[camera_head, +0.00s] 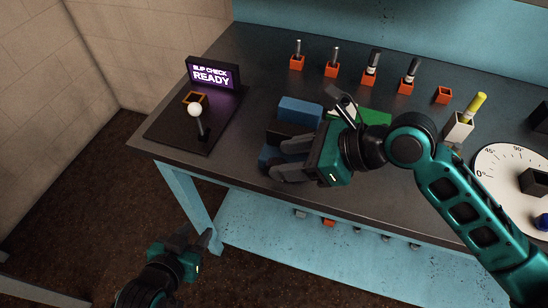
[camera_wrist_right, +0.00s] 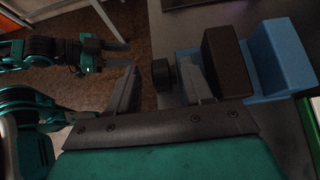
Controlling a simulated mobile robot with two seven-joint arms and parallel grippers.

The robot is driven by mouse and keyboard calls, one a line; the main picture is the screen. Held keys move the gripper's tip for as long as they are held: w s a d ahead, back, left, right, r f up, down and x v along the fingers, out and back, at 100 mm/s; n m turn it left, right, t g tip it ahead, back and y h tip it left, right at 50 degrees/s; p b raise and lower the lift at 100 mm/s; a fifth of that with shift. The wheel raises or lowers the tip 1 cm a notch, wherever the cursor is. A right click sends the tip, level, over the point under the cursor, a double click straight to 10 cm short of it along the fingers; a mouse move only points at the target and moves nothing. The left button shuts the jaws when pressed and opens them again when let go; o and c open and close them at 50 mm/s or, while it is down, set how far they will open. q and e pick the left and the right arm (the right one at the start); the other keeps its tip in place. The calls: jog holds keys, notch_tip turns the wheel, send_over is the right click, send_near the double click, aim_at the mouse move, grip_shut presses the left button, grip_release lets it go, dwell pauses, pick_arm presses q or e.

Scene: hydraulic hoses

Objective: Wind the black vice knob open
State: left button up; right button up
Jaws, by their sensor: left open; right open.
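The black vice knob (camera_wrist_right: 163,75) shows in the right wrist view, a short dark cylinder between the two fingers of my right gripper (camera_wrist_right: 160,64). The fingers stand apart, one on each side, and do not look closed on it. The vice has a blue body (camera_wrist_right: 275,62) and a black jaw block (camera_wrist_right: 228,62). In the head view the vice's blue block (camera_head: 300,110) lies just beyond my right gripper (camera_head: 276,155), which hides the knob. My left gripper (camera_head: 192,246) is open and empty, low beyond the table's front edge; it also shows in the right wrist view (camera_wrist_right: 112,54).
A black plate (camera_head: 165,140) with a white-balled lever (camera_head: 195,112) and a "READY" sign (camera_head: 213,74) stands at the left. Orange holders (camera_head: 297,63) line the back. A green block (camera_head: 375,117) lies behind my right wrist. A white dial (camera_head: 500,165) is at the right.

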jog(key=v, duration=0.8)
jog(key=shift+d+r, duration=0.2)
jog(key=shift+r, duration=0.05)
jog(key=shift+s, duration=0.15)
